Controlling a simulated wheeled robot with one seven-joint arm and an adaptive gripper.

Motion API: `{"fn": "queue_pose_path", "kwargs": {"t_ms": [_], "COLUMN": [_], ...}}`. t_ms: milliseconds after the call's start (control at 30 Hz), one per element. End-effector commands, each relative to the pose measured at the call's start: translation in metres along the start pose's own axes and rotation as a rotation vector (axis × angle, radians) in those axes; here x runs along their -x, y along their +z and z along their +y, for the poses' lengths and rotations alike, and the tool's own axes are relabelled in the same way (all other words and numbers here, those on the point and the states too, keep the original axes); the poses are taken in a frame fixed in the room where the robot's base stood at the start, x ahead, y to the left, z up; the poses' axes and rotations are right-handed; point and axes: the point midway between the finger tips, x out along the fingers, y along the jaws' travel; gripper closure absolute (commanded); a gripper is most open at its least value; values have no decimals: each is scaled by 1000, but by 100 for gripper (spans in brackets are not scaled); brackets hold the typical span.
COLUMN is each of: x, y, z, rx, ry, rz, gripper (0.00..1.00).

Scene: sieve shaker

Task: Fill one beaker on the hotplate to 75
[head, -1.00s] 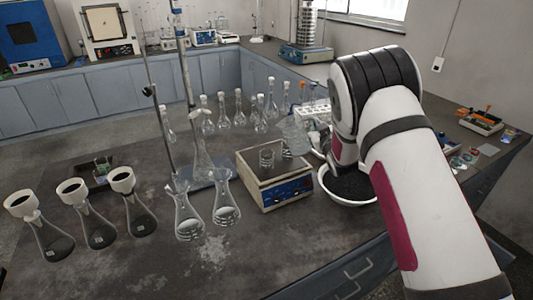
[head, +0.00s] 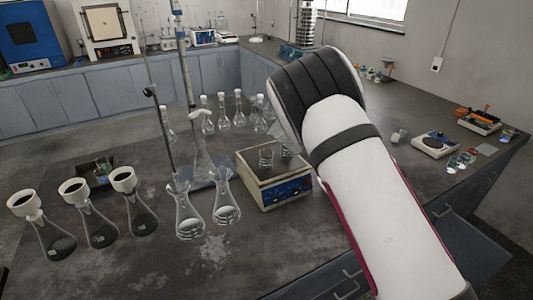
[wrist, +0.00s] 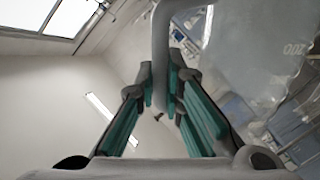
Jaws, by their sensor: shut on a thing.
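The hotplate (head: 272,192), a squat box with a blue front panel, stands mid-table in the head view. A small glass beaker (head: 266,158) stands on its top, and a second beaker (head: 287,149) is partly hidden by my arm. In the wrist view, a translucent jug (wrist: 255,60) with volume marks fills the right side, tilted in the picture. Its curved grey handle (wrist: 160,50) runs between the teal-padded fingers of my gripper (wrist: 160,88), which is shut on it. In the head view my arm hides the gripper and most of the jug. The jug's fill level cannot be told.
Two conical flasks (head: 207,212) stand just left of the hotplate, near a stand with a tall rod (head: 162,130). Several volumetric flasks (head: 224,121) stand behind. Flasks with white funnels (head: 73,188) are at the left. A small balance (head: 436,146) is at the right.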

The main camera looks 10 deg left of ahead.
Motion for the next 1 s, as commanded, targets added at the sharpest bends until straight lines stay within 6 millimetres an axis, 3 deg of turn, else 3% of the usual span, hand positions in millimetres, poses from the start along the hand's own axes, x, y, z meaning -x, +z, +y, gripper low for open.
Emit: {"fn": "queue_pose_path", "kwargs": {"t_ms": [1000], "x": [-1], "y": [-3], "z": [-4], "rx": [56], "ry": [0], "rz": [-8], "gripper": [100]}}
